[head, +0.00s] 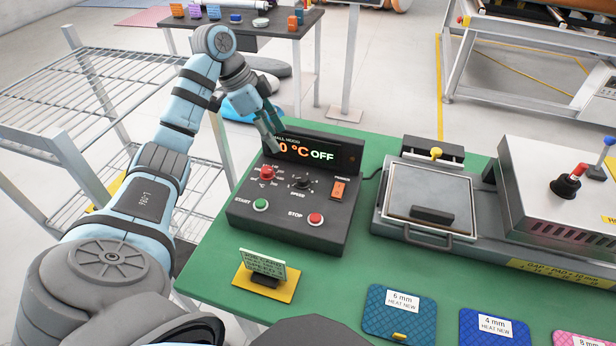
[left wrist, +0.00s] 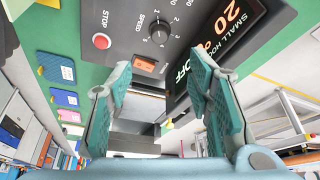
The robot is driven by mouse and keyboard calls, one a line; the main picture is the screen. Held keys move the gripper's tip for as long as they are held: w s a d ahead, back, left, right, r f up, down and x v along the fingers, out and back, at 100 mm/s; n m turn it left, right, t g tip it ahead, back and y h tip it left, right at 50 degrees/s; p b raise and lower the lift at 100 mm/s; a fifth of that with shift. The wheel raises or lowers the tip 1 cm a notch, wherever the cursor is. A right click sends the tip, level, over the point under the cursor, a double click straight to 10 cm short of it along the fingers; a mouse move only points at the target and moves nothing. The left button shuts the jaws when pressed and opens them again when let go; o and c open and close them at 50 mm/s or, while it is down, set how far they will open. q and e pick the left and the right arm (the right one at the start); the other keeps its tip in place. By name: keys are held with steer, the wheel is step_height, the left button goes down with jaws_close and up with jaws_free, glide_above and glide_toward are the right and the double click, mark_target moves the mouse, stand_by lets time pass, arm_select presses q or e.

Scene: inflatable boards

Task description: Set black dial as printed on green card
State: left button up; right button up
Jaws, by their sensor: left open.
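The black dial (head: 303,184), labelled SPEED, sits on the dark control box (head: 290,233) between a red dial (head: 266,173) and an orange power switch (head: 338,189). The black dial also shows in the left wrist view (left wrist: 160,31); its exact setting is too small to read. The pale green card (head: 262,262) stands in a black clip on a yellow base in front of the box; its print is not legible. My left gripper (head: 272,118) is open and empty, above the back left of the box by the display, apart from the dial. My right gripper is not in view.
The display (head: 312,151) reads OFF, partly hidden by my left gripper. A green START button (head: 260,204) and red STOP button (head: 316,219) are on the box front. A press (head: 430,200) stands right. Colored pads (head: 400,322) lie along the front of the green table (head: 215,275).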

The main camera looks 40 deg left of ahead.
mark_target(302, 178)
arm_select(q)
steer(key=b+x, duration=0.1)
steer(key=x, duration=1.3)
steer(key=shift+w+d+f, duration=0.15)
steer(key=shift+d+f, duration=0.15)
steer(key=shift+c, duration=0.3)
jaws_close()
steer(key=shift+r, duration=0.1)
